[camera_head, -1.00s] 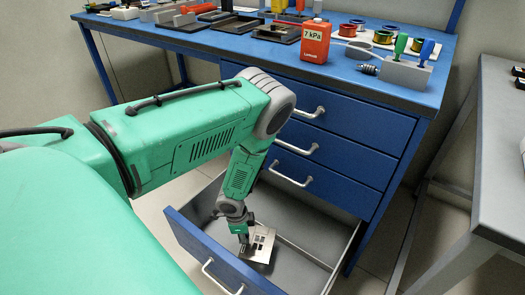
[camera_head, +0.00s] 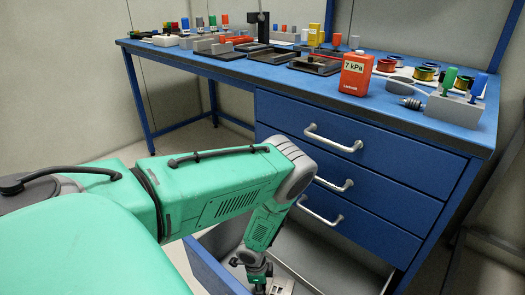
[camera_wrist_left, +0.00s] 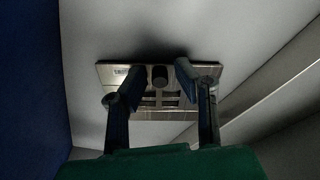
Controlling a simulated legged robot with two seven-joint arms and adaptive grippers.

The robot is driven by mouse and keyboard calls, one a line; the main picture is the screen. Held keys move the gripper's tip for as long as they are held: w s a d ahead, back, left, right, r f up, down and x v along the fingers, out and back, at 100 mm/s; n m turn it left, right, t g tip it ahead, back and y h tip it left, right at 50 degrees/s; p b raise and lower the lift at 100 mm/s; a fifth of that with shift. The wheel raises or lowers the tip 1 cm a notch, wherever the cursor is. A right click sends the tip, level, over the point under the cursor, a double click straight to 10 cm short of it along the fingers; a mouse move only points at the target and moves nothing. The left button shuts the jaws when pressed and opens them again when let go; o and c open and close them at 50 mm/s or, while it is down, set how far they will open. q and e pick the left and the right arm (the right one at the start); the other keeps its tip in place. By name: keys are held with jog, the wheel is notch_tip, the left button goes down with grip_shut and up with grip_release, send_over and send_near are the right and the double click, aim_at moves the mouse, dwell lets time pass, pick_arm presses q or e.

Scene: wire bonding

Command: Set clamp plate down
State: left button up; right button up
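The clamp plate (camera_wrist_left: 158,110) is a flat metal plate with rectangular slots, a small printed label and a dark round knob (camera_wrist_left: 160,76). It appears to lie on the grey floor of the open bottom drawer. Only part of the plate (camera_head: 282,286) shows at the lower edge of the head view. My left gripper (camera_wrist_left: 158,78) is over the plate with its fingers spread, one on each side of the knob. A gap shows between each finger and the knob. In the head view my left gripper (camera_head: 259,286) reaches down into the drawer and is partly cut off. My right gripper is not in view.
The open drawer (camera_head: 211,268) has a blue front and grey inside walls close around my left gripper. Closed blue drawers (camera_head: 350,150) with silver handles stand above it. The blue bench top (camera_head: 230,66) holds an orange bottle (camera_head: 355,74), spools, trays and fixtures.

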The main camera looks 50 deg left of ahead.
pick_arm(q)
jog(key=shift+d+r, duration=0.2)
jog(key=shift+r, duration=0.35)
notch_tip(320, 180, up, 11)
jog(key=a+p, duration=0.1)
jog(key=p, duration=0.4)
jog(key=shift+s+r, duration=0.15)
jog(key=shift+s, duration=0.3)
jog(key=shift+a, duration=0.15)
